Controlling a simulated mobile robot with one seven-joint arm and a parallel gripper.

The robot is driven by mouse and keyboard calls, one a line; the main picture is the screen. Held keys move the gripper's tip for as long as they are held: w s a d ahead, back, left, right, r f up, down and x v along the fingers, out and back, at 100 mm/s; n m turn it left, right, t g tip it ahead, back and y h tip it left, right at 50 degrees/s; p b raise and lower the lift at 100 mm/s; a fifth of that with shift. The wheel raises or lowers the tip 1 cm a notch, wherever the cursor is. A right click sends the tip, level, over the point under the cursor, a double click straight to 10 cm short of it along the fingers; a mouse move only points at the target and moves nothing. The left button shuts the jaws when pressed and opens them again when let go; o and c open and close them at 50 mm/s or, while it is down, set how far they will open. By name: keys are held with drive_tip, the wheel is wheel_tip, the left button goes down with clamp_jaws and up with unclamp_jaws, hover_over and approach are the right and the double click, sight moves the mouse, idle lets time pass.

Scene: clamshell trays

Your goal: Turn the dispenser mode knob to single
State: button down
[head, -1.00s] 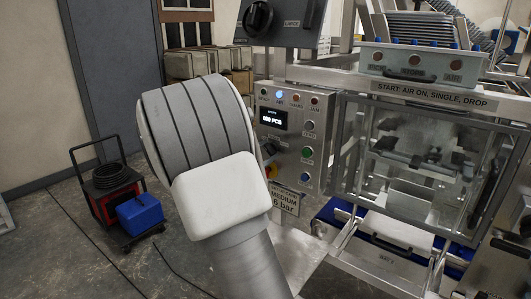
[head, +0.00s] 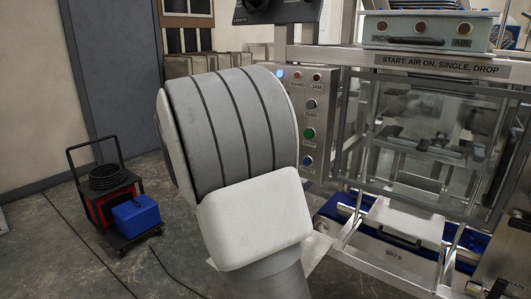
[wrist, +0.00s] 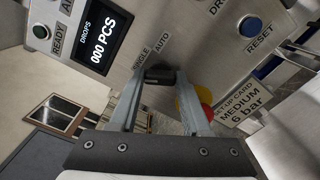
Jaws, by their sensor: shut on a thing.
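The mode knob (wrist: 158,72) is small and black, on the grey metal control panel (wrist: 195,55). In the wrist view the labels SINGLE and AUTO stand just above it. My gripper (wrist: 160,77) is shut on the knob, one finger on each side. The fingers partly cover the knob, and I cannot tell which label it points to. In the head view my arm hides the gripper, the knob and the left part of the panel (head: 325,130).
In the wrist view a display (wrist: 102,38) reads 000 PCS. A red and yellow button (wrist: 204,97) sits close by the right finger. A setup card (wrist: 245,102) reads MEDIUM 6 bar. A blue reset button (wrist: 249,25) lies further right. A cart (head: 110,205) stands on open floor at left.

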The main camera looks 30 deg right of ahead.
drive_tip(key=m+b, duration=0.2)
drive_tip(key=b, duration=0.1)
drive_tip(key=m+b, duration=0.1)
drive_tip(key=b, duration=0.2)
drive_tip(key=shift+f+m, duration=0.3)
drive_tip(key=shift+m, duration=0.1)
drive_tip(key=m+b, duration=0.1)
drive_tip(key=b, duration=0.2)
drive_tip(key=shift+r, duration=0.15)
drive_tip(key=shift+r+m, duration=0.15)
drive_tip(key=shift+m, duration=0.25)
drive_tip(key=shift+c, duration=1.8)
unclamp_jaws()
drive_tip(key=shift+a, duration=0.1)
drive_tip(key=p+v, duration=0.2)
drive_tip(key=v, duration=1.5)
drive_tip(key=shift+s, duration=0.15)
